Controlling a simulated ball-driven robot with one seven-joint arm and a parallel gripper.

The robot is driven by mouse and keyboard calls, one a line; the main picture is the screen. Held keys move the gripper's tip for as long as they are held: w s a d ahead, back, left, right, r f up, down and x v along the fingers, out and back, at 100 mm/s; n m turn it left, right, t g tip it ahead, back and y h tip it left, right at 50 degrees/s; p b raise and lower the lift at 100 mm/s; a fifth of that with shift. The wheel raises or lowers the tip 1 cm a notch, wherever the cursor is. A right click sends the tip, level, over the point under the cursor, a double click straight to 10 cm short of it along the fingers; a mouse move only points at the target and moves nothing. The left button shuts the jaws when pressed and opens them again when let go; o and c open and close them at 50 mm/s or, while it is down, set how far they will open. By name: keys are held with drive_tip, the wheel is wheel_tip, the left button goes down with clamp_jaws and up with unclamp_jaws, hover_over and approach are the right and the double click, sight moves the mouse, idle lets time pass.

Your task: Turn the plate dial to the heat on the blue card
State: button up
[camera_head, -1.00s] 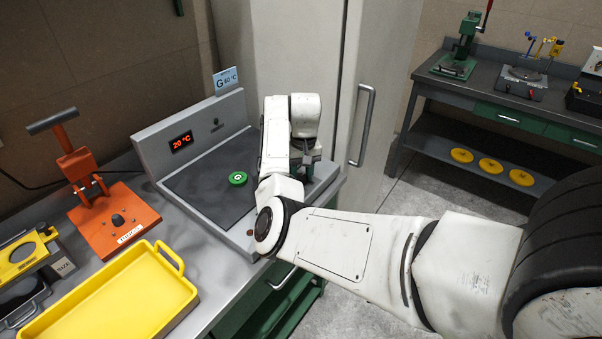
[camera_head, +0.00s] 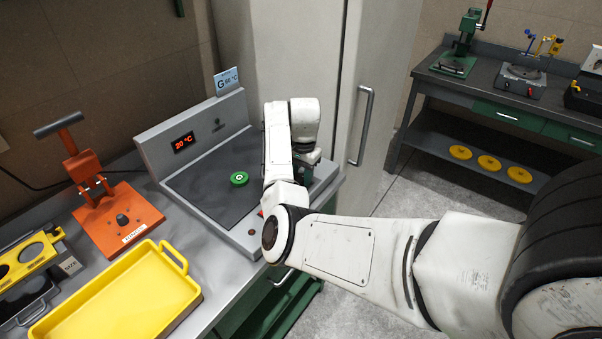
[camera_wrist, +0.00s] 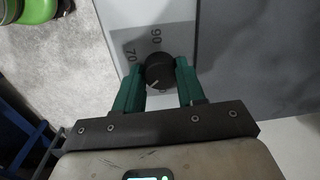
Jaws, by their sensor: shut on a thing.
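The hot plate (camera_head: 202,185) stands on the bench at the left, and its red display (camera_head: 184,143) reads 20 °C. The blue card (camera_head: 227,80) on top of its back panel shows a G and a heat that looks like 60 °C. In the wrist view the black plate dial (camera_wrist: 159,72) has a pale pointer line, with the marks 70 and 90 legible beside it. My gripper (camera_wrist: 160,84) is shut on the dial, its green fingers on either side. In the head view my arm hides the dial.
A green disc marked G (camera_head: 239,179) lies on the dark plate surface. An orange press (camera_head: 118,215) and a yellow tray (camera_head: 118,300) are to the left on the bench. A tall grey cabinet (camera_head: 340,60) stands behind my arm. Another bench (camera_head: 500,90) is at the right.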

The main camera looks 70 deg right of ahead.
sight(302, 178)
drive_tip(key=shift+m, duration=0.6)
drive_tip(key=o, duration=1.1)
drive_tip(key=shift+c, duration=0.2)
drive_tip(key=shift+r, duration=0.1)
wheel_tip(302, 178, up, 11)
drive_tip(key=b, duration=0.2)
drive_tip(key=shift+s+a, duration=0.15)
drive_tip(key=shift+s, duration=0.1)
drive_tip(key=shift+s+f, duration=0.1)
drive_tip(key=shift+f, duration=0.15)
